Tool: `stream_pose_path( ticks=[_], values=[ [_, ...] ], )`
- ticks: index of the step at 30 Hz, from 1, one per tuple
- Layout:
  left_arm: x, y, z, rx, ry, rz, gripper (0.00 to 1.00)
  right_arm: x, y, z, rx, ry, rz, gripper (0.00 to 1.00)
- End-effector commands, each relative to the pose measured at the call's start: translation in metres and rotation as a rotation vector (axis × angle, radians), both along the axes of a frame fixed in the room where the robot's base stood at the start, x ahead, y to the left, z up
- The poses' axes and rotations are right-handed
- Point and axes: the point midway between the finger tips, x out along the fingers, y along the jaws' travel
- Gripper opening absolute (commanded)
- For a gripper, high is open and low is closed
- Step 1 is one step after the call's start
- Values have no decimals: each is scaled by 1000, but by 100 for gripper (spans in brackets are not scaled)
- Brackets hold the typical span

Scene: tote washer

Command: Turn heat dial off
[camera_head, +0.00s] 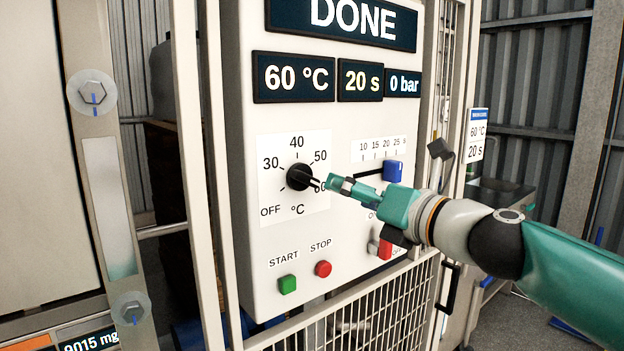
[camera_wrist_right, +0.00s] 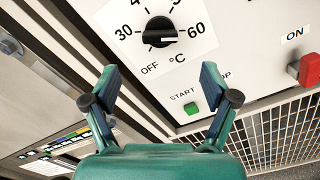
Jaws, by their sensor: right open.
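The heat dial (camera_head: 299,177) is a round black knob on a white scale plate marked OFF, 30, 40, 50 and 60 °C. In the right wrist view the dial (camera_wrist_right: 159,32) has its white mark pointing right, toward 60. My right gripper (camera_head: 322,183) reaches in from the right, its fingertips just right of the dial and partly over the 60. In the right wrist view my right gripper (camera_wrist_right: 160,80) is open and empty, and the dial lies beyond its spread fingertips, apart from them. My left gripper is not in view.
The panel shows DONE (camera_head: 341,22), 60 °C, 20 s and 0 bar. A blue slider (camera_head: 393,171) is right of the dial. Below are a green START button (camera_head: 288,284), a red STOP button (camera_head: 323,268) and a red ON/OFF switch (camera_head: 385,249). A mesh guard (camera_head: 350,312) stands underneath.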

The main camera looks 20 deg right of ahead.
Motion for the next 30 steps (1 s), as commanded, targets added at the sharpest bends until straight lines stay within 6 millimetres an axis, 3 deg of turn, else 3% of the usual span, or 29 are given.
stream_pose_path(
  ticks=[9, 15, 21, 30],
  values=[
    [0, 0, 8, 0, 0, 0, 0, 67, 24, 0, -3, 3, 0, 85],
    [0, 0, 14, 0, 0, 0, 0, 96, 35, 0, -3, 1, -1, 85],
    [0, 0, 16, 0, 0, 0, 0, 108, 39, 0, -2, 1, -3, 85],
    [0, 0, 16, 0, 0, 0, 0, 110, 39, -1, -2, 1, -3, 85]
  ],
)
